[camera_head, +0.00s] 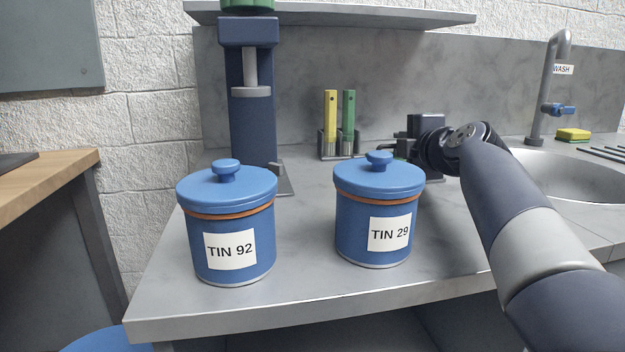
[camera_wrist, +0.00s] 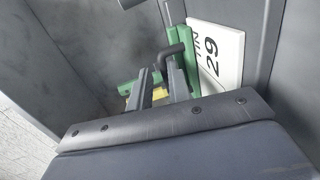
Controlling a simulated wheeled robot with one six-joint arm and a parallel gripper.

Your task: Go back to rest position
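My gripper reaches in from the right, behind the blue tin marked TIN 29 (camera_head: 375,215); its fingers are mostly hidden in the head view. A second blue tin, marked TIN 92 (camera_head: 232,225), stands at the left. Both tins are lidded and upright.
A small rack (camera_head: 340,145) holds a yellow and a green upright strip. A tall dark blue stand (camera_head: 250,110) is behind TIN 92. A sink (camera_head: 575,175) with a tap (camera_head: 540,90) and sponge (camera_head: 573,134) is at right. The counter front (camera_head: 300,296) is clear.

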